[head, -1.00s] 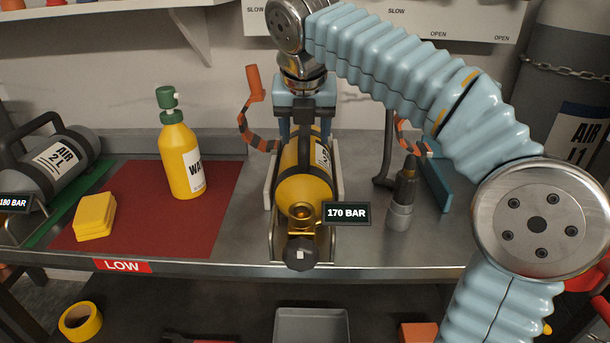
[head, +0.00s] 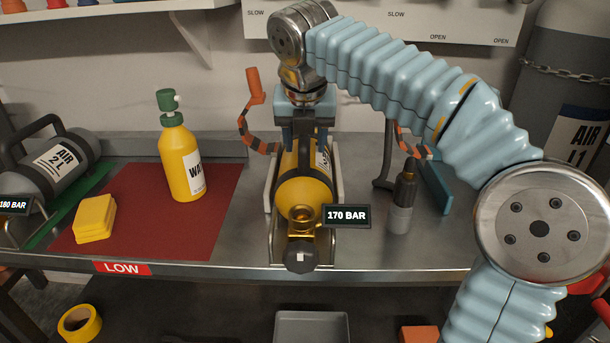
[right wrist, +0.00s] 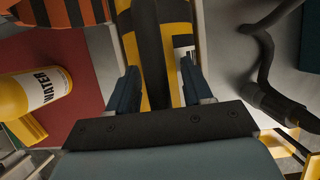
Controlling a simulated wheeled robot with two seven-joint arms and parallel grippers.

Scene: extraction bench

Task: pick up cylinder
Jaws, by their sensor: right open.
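The yellow cylinder (head: 304,195) with dark bands lies in a metal cradle on the bench, its brass valve and dark knob facing the front edge. A tag reading 170 BAR (head: 346,215) shows beside its valve. My right gripper (head: 305,141) is above the cylinder's rear part, pointing down, with one finger on each side of it. In the right wrist view the open fingers (right wrist: 158,85) straddle the banded body (right wrist: 155,50). I cannot tell whether they touch it. My left gripper is not in view.
A yellow WATER bottle (head: 182,165) and yellow sponges (head: 95,218) stand on a red mat (head: 190,230) at left. A grey AIR 2 L cylinder (head: 40,172) lies farther left. A dark-topped grey tool (head: 402,203) stands right of the cradle. Orange-striped hoses flank the cylinder.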

